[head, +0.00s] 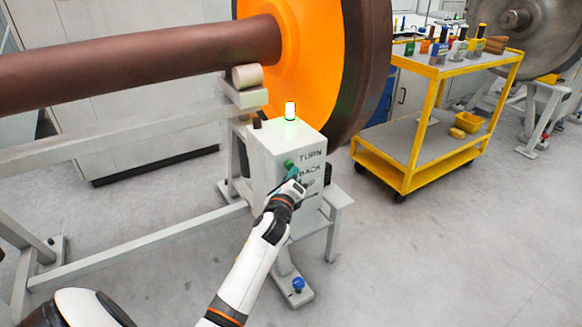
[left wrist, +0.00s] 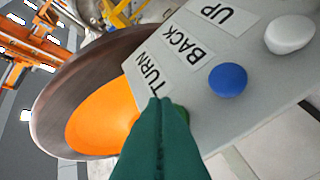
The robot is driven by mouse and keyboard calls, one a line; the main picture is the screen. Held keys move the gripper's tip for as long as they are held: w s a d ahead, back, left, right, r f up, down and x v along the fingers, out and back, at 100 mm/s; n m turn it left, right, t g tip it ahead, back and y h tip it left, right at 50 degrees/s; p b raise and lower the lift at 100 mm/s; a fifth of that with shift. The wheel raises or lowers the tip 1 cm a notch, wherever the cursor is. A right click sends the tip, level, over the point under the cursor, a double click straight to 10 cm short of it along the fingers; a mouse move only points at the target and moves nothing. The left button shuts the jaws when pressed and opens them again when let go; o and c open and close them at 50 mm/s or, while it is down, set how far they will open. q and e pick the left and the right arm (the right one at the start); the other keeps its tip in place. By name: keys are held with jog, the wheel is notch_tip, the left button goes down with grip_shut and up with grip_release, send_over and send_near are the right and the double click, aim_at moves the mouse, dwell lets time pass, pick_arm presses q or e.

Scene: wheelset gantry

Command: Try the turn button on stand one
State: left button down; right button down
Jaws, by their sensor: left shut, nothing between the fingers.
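The control box (head: 270,146) of the stand is light grey, with TURN, BACK and UP labels on its face. The green button (head: 289,164) sits beside the TURN label. In the left wrist view only an edge of the green button (left wrist: 182,112) shows behind my fingers. My left gripper (head: 294,173) is shut and empty, its dark green fingertips (left wrist: 159,101) right at the green button. I cannot tell whether they touch it. A blue button (left wrist: 228,80) is beside BACK and a white button (left wrist: 290,33) beside UP. A lamp (head: 290,110) on the box glows, with green light around it. My right gripper is not in view.
A wheelset with an orange-faced wheel (head: 300,55) and brown axle (head: 140,59) stands behind the box. A yellow trolley (head: 400,178) with bottles is to the right. Grey frame beams (head: 140,245) run left. The floor at front right is clear.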

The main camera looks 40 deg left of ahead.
pick_arm(q)
jog(key=shift+a, duration=0.15)
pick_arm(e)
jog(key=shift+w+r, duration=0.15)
pick_arm(q)
jog(key=shift+w+a, duration=0.2)
jog(key=shift+a, duration=0.1)
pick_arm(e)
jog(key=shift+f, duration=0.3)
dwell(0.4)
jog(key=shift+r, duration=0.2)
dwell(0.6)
pick_arm(q)
jog(key=shift+d, duration=0.1)
jog(key=shift+s+d, duration=0.4)
jog(key=shift+d, duration=0.3)
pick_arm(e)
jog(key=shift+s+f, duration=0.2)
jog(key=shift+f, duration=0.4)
